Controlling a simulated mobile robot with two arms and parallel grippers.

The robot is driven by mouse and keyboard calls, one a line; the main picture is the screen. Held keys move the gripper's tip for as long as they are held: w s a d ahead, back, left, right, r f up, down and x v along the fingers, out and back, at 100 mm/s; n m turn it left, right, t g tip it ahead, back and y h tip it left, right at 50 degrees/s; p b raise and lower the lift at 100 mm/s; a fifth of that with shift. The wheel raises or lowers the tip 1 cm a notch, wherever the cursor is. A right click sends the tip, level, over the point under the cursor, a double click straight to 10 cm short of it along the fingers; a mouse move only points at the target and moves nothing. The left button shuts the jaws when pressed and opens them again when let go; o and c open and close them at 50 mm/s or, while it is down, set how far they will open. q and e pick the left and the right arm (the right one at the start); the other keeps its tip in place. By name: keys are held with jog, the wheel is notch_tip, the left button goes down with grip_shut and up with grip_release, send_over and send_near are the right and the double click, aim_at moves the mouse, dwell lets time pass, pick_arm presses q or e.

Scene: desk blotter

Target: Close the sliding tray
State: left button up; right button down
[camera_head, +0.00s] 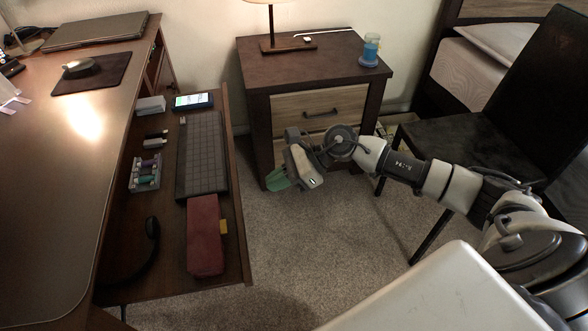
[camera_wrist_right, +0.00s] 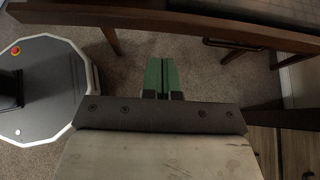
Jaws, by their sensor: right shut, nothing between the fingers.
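The sliding tray (camera_head: 240,240) is pulled out from under the brown desk (camera_head: 60,200) in the head view. It carries a dark keyboard (camera_head: 202,150), a red case (camera_head: 204,236), a phone (camera_head: 193,101) and small items. My right gripper (camera_head: 277,184) is to the right of the tray's outer edge, apart from it, over the carpet. Its green fingers also show in the right wrist view (camera_wrist_right: 160,76), shut together with nothing between them. My left gripper is not in view.
A nightstand (camera_head: 300,75) with a lamp base and a blue candle (camera_head: 370,50) stands behind my right gripper. A black chair (camera_head: 490,140) is at the right. Carpet (camera_head: 300,245) lies open between tray and chair. A laptop (camera_head: 97,30) rests on the desk.

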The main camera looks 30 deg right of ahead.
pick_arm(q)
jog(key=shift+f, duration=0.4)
pick_arm(e)
jog(key=a, duration=0.1)
jog(key=w+a, duration=0.1)
jog(key=a, duration=0.1)
jog(key=a+f, duration=0.1)
jog(key=a, duration=0.1)
jog(key=shift+w+a, duration=0.2)
jog(key=shift+w, duration=0.1)
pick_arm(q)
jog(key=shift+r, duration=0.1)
pick_arm(e)
jog(key=shift+a, duration=0.1)
